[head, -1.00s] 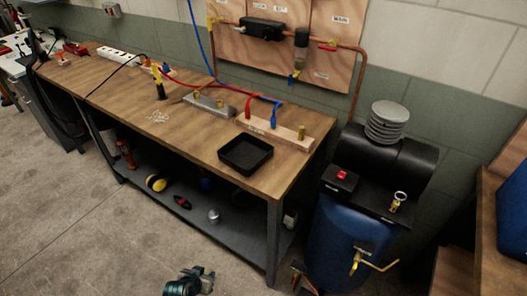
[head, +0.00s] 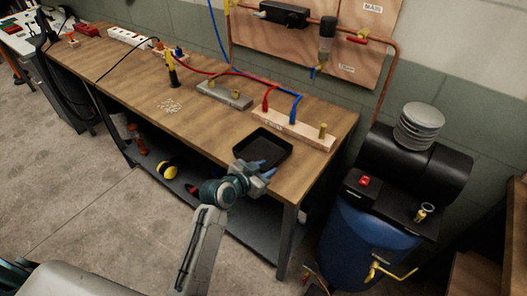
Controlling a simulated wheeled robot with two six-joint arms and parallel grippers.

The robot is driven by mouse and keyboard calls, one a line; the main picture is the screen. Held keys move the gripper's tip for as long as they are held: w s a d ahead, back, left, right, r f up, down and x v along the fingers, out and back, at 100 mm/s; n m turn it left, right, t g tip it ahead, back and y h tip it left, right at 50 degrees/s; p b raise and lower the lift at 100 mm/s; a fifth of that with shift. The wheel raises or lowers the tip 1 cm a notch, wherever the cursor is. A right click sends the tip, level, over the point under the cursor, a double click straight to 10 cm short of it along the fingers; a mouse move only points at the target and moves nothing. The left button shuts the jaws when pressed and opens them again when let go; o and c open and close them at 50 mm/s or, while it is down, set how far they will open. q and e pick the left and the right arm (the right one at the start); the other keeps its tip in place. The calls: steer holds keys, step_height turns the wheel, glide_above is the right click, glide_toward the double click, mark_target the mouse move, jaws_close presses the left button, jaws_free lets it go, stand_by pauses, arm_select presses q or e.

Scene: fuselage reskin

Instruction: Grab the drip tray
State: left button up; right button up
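The drip tray (head: 272,143) is a black, shallow, square, open tray. It sits on the wooden workbench near its front edge, towards the right end. My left gripper (head: 256,169) is at the tray's near side, with its fingers apart at the front rim. Whether the fingers touch the rim cannot be told. The gripper hides part of the tray's near wall. My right gripper is not in view.
Behind the tray, a wooden block (head: 300,133) carries red and blue hoses. A grey metal bar (head: 224,95) and small pale pieces (head: 171,106) lie on the workbench (head: 205,130). A blue air tank (head: 360,245) stands to the right.

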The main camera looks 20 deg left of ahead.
mark_target(275, 164)
arm_select(q)
steer(key=p+x, duration=0.1)
steer(key=x, duration=0.4)
steer(key=shift+w+d+f, duration=0.1)
steer(key=shift+w+f, duration=0.05)
jaws_close()
